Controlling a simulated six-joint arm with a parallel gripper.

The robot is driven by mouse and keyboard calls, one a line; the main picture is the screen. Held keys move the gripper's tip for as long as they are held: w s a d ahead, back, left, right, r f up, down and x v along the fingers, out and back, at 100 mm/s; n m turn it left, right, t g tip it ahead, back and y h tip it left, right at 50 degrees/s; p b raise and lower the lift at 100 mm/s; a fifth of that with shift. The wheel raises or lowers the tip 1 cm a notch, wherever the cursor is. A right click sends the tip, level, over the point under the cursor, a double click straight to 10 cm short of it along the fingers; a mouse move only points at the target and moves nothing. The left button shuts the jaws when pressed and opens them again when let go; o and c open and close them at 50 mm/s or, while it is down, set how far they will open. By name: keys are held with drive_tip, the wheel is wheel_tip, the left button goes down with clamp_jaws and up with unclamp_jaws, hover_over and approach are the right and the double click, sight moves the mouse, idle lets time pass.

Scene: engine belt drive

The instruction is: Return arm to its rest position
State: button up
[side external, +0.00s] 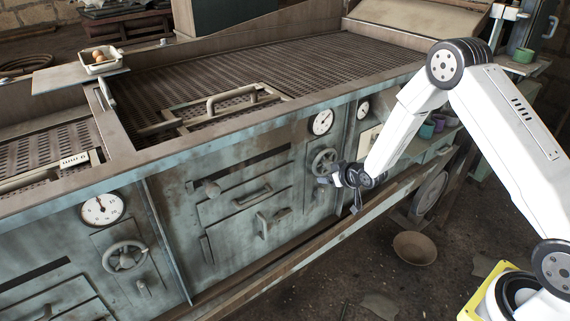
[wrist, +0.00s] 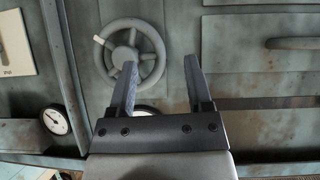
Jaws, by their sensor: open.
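My gripper (side external: 341,190) is in front of the weathered blue-green machine's front panel in the side external view, below and right of a small handwheel (side external: 324,161). In the wrist view, my gripper's two dark fingers (wrist: 160,62) stand apart with nothing between them. The handwheel (wrist: 131,50) shows behind and left of them. Part of its rim is hidden by the left finger. The gap between the fingers and the panel is hard to judge, but no contact is visible. My white arm reaches in from the right.
A round gauge (side external: 322,122) sits above the handwheel. A rail (side external: 330,232) runs along the machine's lower front. A bowl (side external: 415,248) lies on the floor below the arm. Cups (side external: 433,125) stand on a shelf behind the forearm. A tray with eggs (side external: 100,60) is at the far left.

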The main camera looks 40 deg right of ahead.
drive_tip(key=s+a+r+g, duration=0.2)
drive_tip(key=s+a+r, duration=0.1)
drive_tip(key=s, duration=0.5)
drive_tip(key=s+a+r+g, duration=0.3)
drive_tip(key=s+r, duration=0.2)
drive_tip(key=s, duration=0.4)
drive_tip(key=s+a+r+g, duration=0.3)
drive_tip(key=s+r, duration=0.1)
drive_tip(key=s, duration=0.5)
drive_tip(key=shift+s+r+y, duration=0.15)
drive_tip(key=shift+r+y, duration=0.15)
drive_tip(key=shift+a, duration=0.1)
